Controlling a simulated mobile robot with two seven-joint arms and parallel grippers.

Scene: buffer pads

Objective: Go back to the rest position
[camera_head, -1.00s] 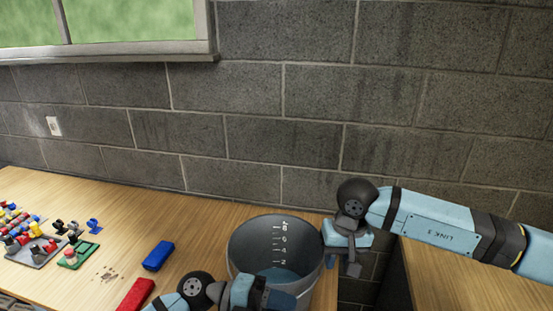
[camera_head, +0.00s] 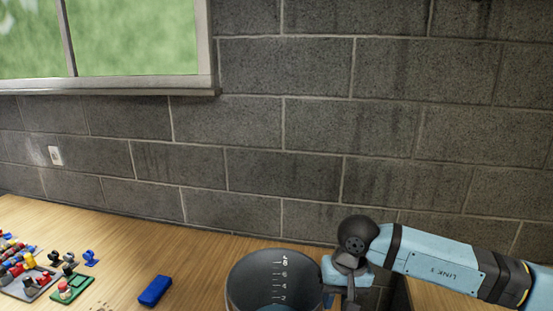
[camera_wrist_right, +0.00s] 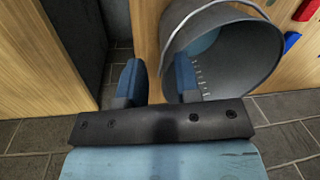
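My right arm comes in from the right in the head view, with its wrist beside the right rim of a grey bucket (camera_head: 245,279). My left gripper is not in view.
A wooden table (camera_head: 120,240) runs along a block wall. On it lie a blue block (camera_head: 155,291), a green board (camera_head: 72,287) and several small coloured parts at the left. A dark gap (camera_wrist_right: 85,40) lies left of the bucket in the wrist view.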

